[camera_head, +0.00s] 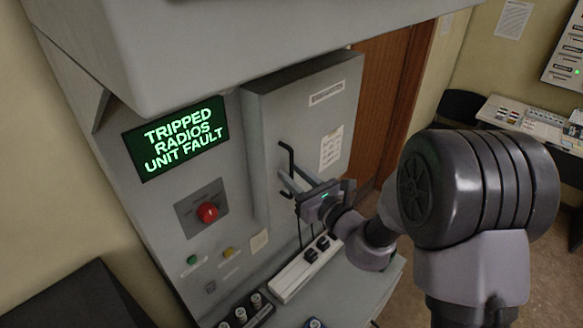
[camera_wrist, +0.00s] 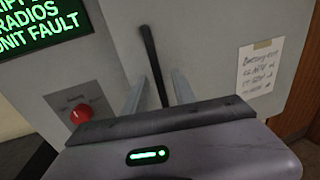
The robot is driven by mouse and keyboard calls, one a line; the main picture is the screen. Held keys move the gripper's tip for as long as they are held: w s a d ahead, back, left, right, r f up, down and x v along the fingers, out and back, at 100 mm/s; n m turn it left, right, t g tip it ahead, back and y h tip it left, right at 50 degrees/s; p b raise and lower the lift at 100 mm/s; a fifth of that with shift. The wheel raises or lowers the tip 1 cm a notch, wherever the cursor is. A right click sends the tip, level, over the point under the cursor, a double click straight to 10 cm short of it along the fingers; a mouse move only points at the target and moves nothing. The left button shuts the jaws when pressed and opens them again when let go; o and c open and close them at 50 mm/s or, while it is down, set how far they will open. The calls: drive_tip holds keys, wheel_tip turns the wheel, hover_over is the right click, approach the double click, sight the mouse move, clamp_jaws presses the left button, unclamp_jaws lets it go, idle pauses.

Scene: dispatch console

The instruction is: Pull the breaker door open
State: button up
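The breaker door (camera_head: 306,122) is the grey front of a box on the console, and it looks shut. It also fills the middle of the wrist view (camera_wrist: 208,42). A black bar handle (camera_head: 287,153) stands on its front. My gripper (camera_head: 287,181) is at the handle with its two fingers apart. In the wrist view, the handle (camera_wrist: 152,60) runs between the fingers (camera_wrist: 156,85), with a gap visible on both sides. The lower part of the handle is hidden behind the gripper body in that view.
A green-lit screen (camera_head: 176,138) reading "TRIPPED RADIOS UNIT FAULT" and a red knob (camera_head: 207,212) are left of the door. A white power strip (camera_head: 304,268) lies below. A grey overhang (camera_head: 230,40) is above. Open floor and a black chair (camera_head: 458,108) are right.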

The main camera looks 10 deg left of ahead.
drive_tip(key=shift+w+a+r, duration=0.1)
drive_tip(key=shift+w+a, duration=0.15)
drive_tip(key=shift+a, duration=0.15)
drive_tip(key=shift+c, duration=0.3)
clamp_jaws()
drive_tip(key=shift+w, duration=0.1)
idle(0.8)
